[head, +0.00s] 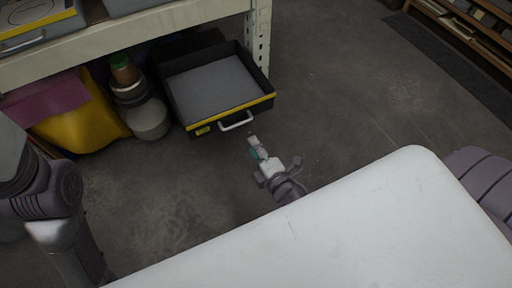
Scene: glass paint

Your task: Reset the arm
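My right gripper (257,148) is over the grey floor, just in front of the black drawer. It is small in view, with a pale fingertip and a teal patch near it. I cannot tell whether its fingers are apart or closed, or whether it holds anything. Much of the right arm behind it is hidden. My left arm (62,205) comes in from the left and runs down to the bottom edge. The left gripper is out of the frame.
A black drawer (263,103) with a yellow stripe and a metal handle (236,122) stands out from under a pale shelf unit (178,22). A yellow sack (85,128) and a canister (147,118) are left of it. The floor (345,90) to the right is clear.

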